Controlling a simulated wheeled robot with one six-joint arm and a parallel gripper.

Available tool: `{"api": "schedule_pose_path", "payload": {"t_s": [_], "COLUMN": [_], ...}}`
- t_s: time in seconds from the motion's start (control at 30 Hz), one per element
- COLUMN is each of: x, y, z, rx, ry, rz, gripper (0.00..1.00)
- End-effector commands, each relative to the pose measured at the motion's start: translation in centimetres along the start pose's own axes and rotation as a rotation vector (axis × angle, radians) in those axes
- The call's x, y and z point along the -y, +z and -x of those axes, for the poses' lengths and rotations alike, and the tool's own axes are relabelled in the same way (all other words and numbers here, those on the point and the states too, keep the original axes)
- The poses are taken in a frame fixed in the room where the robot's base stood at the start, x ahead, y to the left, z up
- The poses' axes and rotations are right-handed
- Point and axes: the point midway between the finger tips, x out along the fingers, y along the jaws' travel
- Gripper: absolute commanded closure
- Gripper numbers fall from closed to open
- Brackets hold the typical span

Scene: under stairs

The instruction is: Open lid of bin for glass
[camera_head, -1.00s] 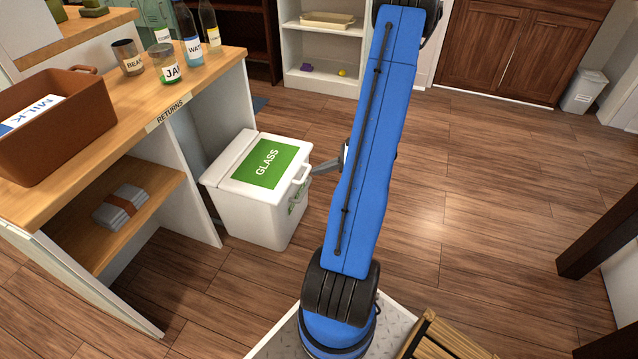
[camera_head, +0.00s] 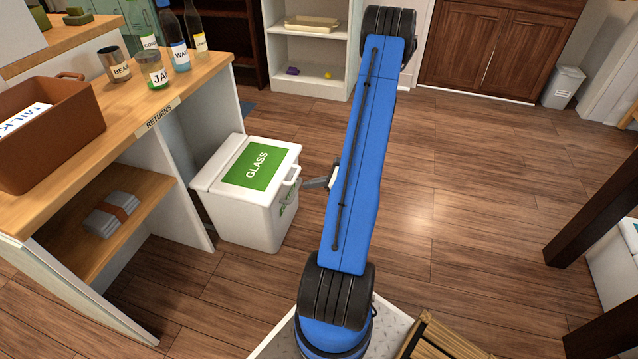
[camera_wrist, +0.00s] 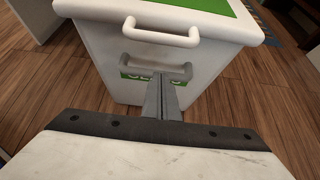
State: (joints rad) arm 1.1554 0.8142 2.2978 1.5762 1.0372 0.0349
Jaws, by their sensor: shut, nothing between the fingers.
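The glass bin (camera_head: 245,215) is a white box on the floor with a green label reading GLASS on its lid (camera_head: 215,172). The lid is down. A white handle (camera_head: 292,176) sticks out from the lid's front edge; it also shows in the wrist view (camera_wrist: 160,33). My gripper (camera_head: 308,184) is in front of the bin's front face, just below the handle's level. In the wrist view my gripper (camera_wrist: 163,80) is shut and empty, its fingers pointing at the front face below the handle. It looks apart from the handle; whether the tips touch the front face I cannot tell.
The returns counter (camera_head: 140,128) stands left of the bin, with a brown crate (camera_head: 60,135), jars and bottles on it. A white shelf (camera_head: 308,80) and brown cabinet (camera_head: 490,45) are at the back. A wooden slatted thing (camera_head: 440,335) is at the front.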

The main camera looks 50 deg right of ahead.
Motion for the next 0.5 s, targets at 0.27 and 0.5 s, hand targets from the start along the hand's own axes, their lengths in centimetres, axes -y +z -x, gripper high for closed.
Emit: {"api": "schedule_pose_path", "payload": {"t_s": [0.27, 0.5], "x": [0.1, 0.0], "y": [1.3, 3.2], "z": [-1.5, -0.8], "rx": [0.000, 0.000], "ry": [-0.001, 0.000], "rz": [0.003, 0.002], "gripper": [1.00, 1.00]}}
